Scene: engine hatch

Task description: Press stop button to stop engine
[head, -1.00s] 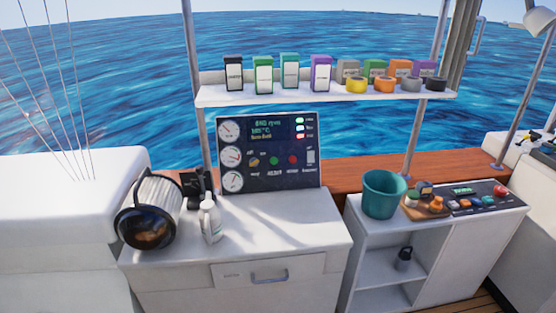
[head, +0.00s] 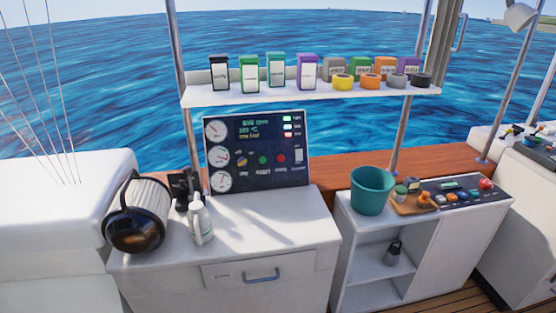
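The engine control panel (head: 258,150) stands upright at the back of the white cabinet. It has round gauges on its left, a lit readout and several indicator lights at the top right. On its lower row are a green button (head: 262,160) and a red button (head: 281,159); their labels are too small to read surely, so I cannot tell for certain which is stop. Neither of my grippers is in view.
A large filter (head: 139,212) and a white bottle (head: 200,220) stand on the white cabinet (head: 265,222). At right, a teal bucket (head: 371,190) and a second panel with buttons (head: 460,192) sit on another cabinet. A shelf (head: 310,95) with boxes and tape rolls hangs above.

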